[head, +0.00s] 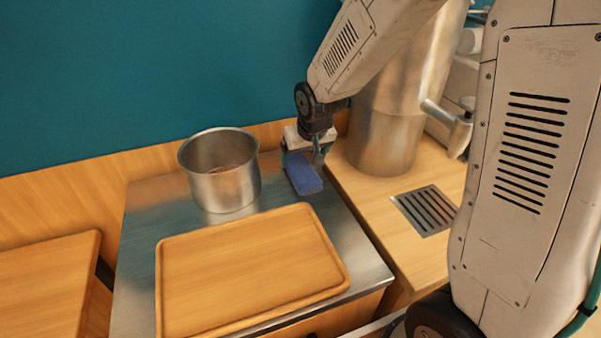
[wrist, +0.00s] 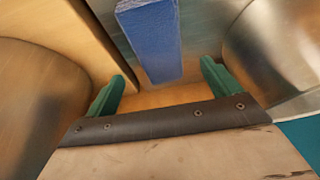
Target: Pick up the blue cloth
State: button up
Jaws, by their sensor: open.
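The blue cloth (head: 304,176) is a small folded strip lying on the steel counter, to the right of the pot. My gripper (head: 305,158) is above the far end of the cloth in the head view and hides part of it. In the wrist view the cloth (wrist: 150,42) runs lengthwise between the green fingers of my gripper (wrist: 162,88), which are spread apart. Its near end lies between the fingers, with a gap on each side. I cannot tell how far the fingertips are above the counter.
A steel pot (head: 220,170) stands left of the cloth. A wooden tray (head: 250,270) lies in front of it. A large steel cylinder (head: 382,130) stands right, on a wooden counter with a drain grate (head: 427,210). A teal wall (head: 150,70) rises behind.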

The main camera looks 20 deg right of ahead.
aim_at(300, 168)
jog(key=x, duration=0.5)
jog(key=shift+s+f, duration=0.1)
jog(key=shift+f, duration=0.05)
jog(key=c, duration=1.1)
jog(key=shift+r, duration=0.2)
jog(key=shift+c, duration=0.3)
